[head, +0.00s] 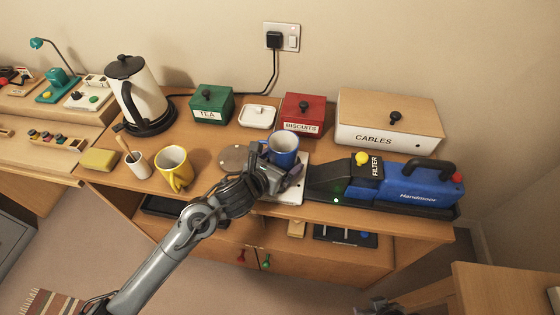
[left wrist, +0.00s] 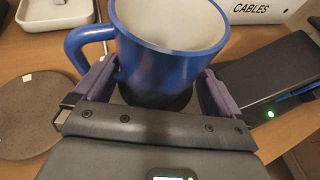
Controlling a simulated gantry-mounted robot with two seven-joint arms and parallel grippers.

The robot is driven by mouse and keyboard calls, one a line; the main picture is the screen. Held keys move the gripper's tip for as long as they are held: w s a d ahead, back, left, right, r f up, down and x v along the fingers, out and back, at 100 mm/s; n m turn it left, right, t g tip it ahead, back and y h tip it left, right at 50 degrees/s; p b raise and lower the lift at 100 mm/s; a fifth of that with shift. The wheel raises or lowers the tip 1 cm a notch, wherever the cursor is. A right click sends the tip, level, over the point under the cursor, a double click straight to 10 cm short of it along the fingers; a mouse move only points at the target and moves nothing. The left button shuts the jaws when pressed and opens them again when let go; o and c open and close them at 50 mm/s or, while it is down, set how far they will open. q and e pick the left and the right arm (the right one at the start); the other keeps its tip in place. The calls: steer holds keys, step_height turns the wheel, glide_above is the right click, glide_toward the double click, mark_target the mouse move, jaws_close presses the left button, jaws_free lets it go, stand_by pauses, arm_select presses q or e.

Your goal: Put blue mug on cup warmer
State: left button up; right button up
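The blue mug (head: 284,146) is upright, with a pale inside. It fills the top of the left wrist view (left wrist: 165,60), its handle to the left. My left gripper (head: 279,174) has a finger on each side of the mug, and both appear to touch it; the fingers also show in the left wrist view (left wrist: 158,92). The white cup warmer (head: 292,196) is under the mug and gripper, mostly hidden. A dark round surface shows below the mug; I cannot tell whether the mug touches it. A grey part at the bottom edge looks like my right gripper (head: 374,307).
A flat round coaster (head: 236,158) lies left of the mug. A yellow mug (head: 175,168) stands further left. The blue handheld vacuum (head: 410,184) in its dark dock is close on the right. Tea (head: 211,105), biscuits (head: 302,115) and cables (head: 388,120) boxes stand behind.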

arm_select(q)
steer(key=shift+r, duration=0.2)
steer(key=p+v, duration=0.1)
steer(key=v, duration=1.1)
steer(key=shift+f+p, duration=0.2)
steer(key=shift+p, duration=0.1)
steer(key=shift+s+r, duration=0.1)
